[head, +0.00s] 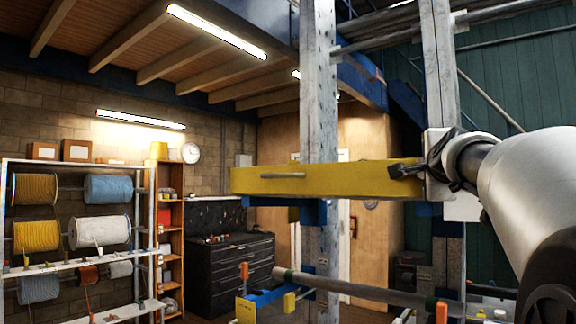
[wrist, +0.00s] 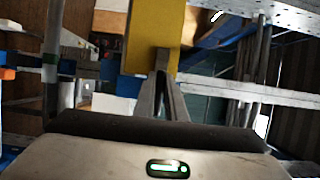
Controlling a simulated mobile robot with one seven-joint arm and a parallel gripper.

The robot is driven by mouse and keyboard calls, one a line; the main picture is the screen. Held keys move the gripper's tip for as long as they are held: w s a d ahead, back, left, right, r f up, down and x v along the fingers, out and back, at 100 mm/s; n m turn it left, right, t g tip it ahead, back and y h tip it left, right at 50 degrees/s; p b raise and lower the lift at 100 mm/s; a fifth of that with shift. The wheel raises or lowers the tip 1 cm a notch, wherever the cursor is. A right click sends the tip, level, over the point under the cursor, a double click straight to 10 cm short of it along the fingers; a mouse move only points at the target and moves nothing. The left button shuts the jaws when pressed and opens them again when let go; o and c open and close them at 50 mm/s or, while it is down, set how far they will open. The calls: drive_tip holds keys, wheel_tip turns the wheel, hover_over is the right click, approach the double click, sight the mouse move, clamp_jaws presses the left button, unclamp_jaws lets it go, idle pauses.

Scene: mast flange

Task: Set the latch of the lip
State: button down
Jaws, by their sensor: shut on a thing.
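The yellow lip (head: 340,180) is a long beam lying across the two grey upright posts in the head view. A short grey bar (head: 283,175) sits on its face toward the left. My gripper (head: 398,172) is at the lip's right end. In the wrist view its fingers are shut on a small grey-brown bar (wrist: 162,61), which looks like the latch, against the yellow face (wrist: 152,30). The fingers hide part of this bar, and I cannot tell how far it is turned.
Grey upright posts (head: 320,110) stand behind the lip. A lower rail (head: 350,288) with blue, orange and yellow fittings runs beneath it. A shelf of rope spools (head: 35,187) and a dark tool chest (head: 232,270) are at left. Space left of the lip looks clear.

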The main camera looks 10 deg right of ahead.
idle(0.4)
drive_tip(key=c, duration=1.8)
unclamp_jaws()
drive_tip(key=shift+s, duration=0.15)
